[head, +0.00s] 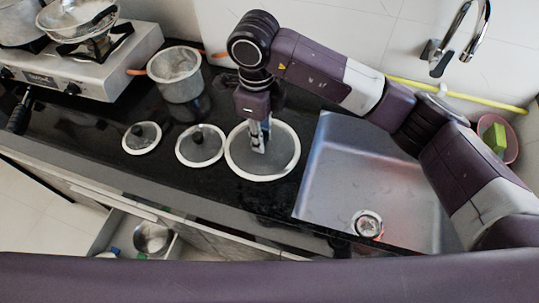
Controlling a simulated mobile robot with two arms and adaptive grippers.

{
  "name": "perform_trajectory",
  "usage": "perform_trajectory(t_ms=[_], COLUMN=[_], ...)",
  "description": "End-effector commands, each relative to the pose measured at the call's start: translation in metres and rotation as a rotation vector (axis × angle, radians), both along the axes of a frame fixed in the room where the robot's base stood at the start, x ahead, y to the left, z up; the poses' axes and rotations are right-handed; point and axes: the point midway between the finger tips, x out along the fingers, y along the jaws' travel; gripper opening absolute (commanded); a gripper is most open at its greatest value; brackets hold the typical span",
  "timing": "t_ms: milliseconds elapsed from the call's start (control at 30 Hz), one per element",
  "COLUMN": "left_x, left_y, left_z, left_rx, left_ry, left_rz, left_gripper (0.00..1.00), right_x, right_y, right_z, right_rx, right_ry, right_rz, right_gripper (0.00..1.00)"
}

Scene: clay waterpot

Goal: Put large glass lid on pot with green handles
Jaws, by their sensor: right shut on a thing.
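The large glass lid (282,158) lies on the black counter, left of the sink. It is round with a pale rim. My right gripper (259,143) reaches down over its middle and is shut on the lid, at about its knob, which the fingers hide. The lid looks flat on or very close to the counter. A metal pot (178,77) stands behind the lids, but its handles look orange. Another pot (152,237) sits in the open drawer below, with a small green spot near it; I cannot tell whether that is a handle. My left gripper is not in view.
Two smaller glass lids, a medium one (201,158) and a small one (142,145), lie to the left. A stove (105,80) with pots stands at back left. The sink (325,175) with its tap (455,45) is right. A pink bowl (512,150) holds a green sponge (495,138).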

Motion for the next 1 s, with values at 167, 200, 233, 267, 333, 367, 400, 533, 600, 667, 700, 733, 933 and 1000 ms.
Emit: perform_trajectory(t_ms=[167, 200, 233, 267, 333, 367, 400, 533, 600, 667, 700, 733, 933, 1000], left_x=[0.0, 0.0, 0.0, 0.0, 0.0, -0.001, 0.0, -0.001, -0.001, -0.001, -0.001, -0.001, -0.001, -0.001], left_y=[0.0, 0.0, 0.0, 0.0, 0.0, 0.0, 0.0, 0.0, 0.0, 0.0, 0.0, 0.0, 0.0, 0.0], left_z=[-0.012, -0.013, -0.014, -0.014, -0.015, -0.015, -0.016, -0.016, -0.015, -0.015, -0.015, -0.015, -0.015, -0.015], left_rx=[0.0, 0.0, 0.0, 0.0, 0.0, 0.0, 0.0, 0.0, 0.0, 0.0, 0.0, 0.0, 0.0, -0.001], left_ry=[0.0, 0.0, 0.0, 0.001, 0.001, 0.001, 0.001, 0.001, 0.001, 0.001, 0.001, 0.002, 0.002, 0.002], left_rz=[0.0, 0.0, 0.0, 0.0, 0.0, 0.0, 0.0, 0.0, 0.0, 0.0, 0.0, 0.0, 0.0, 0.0], left_gripper=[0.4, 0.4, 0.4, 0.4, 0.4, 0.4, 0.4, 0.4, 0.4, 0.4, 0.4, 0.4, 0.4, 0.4], right_x=[0.001, 0.001, 0.001, 0.001, 0.0, 0.0, 0.0, 0.0, 0.0, 0.0, 0.0, 0.0, 0.0, -0.001], right_y=[0.001, 0.001, 0.001, 0.001, 0.001, 0.001, 0.001, 0.001, 0.001, 0.001, 0.001, 0.001, -0.01, -0.021], right_z=[0.04, 0.047, 0.051, 0.055, 0.062, 0.064, 0.066, 0.069, 0.07, 0.07, 0.069, 0.069, 0.068, 0.066], right_rx=[0.003, 0.003, 0.002, 0.004, 0.003, 0.003, 0.003, 0.002, 0.002, 0.002, 0.002, 0.002, 0.006, 0.008], right_ry=[-0.006, -0.006, -0.005, -0.005, -0.004, -0.003, -0.003, -0.002, -0.002, -0.002, -0.002, -0.002, -0.005, -0.009], right_rz=[0.002, 0.001, 0.001, 0.001, 0.001, 0.001, 0.001, 0.002, 0.002, 0.001, 0.001, 0.001, 0.079, 0.17], right_gripper=[0.0, 0.0, 0.0, 0.0, 0.0, 0.0, 0.0, 0.0, 0.0, 0.0, 0.0, 0.0, 0.0, 0.0])
